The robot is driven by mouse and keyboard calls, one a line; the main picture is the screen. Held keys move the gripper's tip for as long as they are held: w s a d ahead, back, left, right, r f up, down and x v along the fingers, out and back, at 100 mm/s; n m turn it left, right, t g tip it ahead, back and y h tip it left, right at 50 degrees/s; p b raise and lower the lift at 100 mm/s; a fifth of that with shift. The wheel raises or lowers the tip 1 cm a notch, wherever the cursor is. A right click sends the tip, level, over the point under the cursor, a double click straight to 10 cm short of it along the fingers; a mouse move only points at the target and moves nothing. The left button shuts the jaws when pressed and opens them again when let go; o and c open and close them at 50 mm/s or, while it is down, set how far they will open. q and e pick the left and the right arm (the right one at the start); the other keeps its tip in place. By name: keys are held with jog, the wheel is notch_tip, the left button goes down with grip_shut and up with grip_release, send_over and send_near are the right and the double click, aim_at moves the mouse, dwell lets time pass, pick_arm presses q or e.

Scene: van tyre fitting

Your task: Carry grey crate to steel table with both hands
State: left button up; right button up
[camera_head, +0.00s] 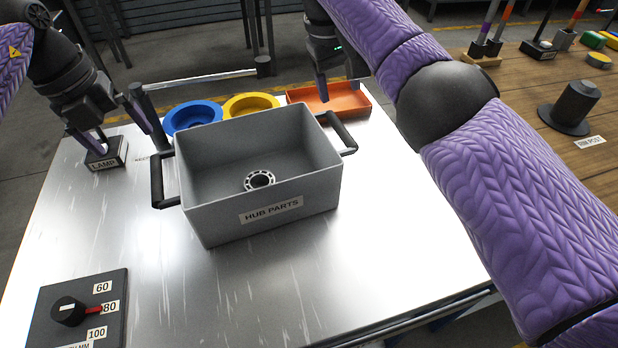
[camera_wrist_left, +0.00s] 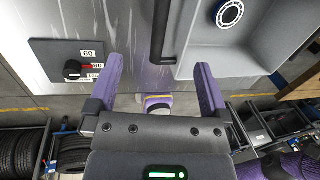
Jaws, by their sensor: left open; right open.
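The grey crate (camera_head: 262,219), labelled HUB PARTS, stands upright on the steel table (camera_head: 120,235). A small ringed hub part (camera_head: 259,181) lies inside it. The crate has a black handle on its left side (camera_head: 157,180) and one on its right side (camera_head: 343,133). My left gripper (camera_head: 133,132) is open, up and left of the left handle and apart from it. In the left wrist view the handle (camera_wrist_left: 161,35) shows beyond the open fingers (camera_wrist_left: 160,75), with nothing between them. My right gripper (camera_head: 338,84) is open and empty behind the right handle, above an orange tray.
A blue bowl (camera_head: 191,116), a yellow bowl (camera_head: 250,102) and the orange tray (camera_head: 345,102) stand behind the crate. A LAMP block (camera_head: 107,157) is at the left and a dial panel (camera_head: 85,308) at the front left. A wooden table (camera_head: 540,115) is at the right.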

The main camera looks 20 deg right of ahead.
dwell(0.4)
pick_arm(q)
jog(key=shift+a+p, duration=0.45)
jog(key=shift+a, duration=0.15)
pick_arm(e)
jog(key=shift+r, duration=0.5)
pick_arm(q)
notch_tip(320, 180, up, 11)
jog(key=p, duration=1)
pick_arm(e)
notch_tip(320, 180, up, 13)
jog(key=shift+s+t, duration=0.3)
jog(key=shift+s, duration=0.15)
jog(key=shift+f, duration=0.15)
jog(key=o, duration=0.5)
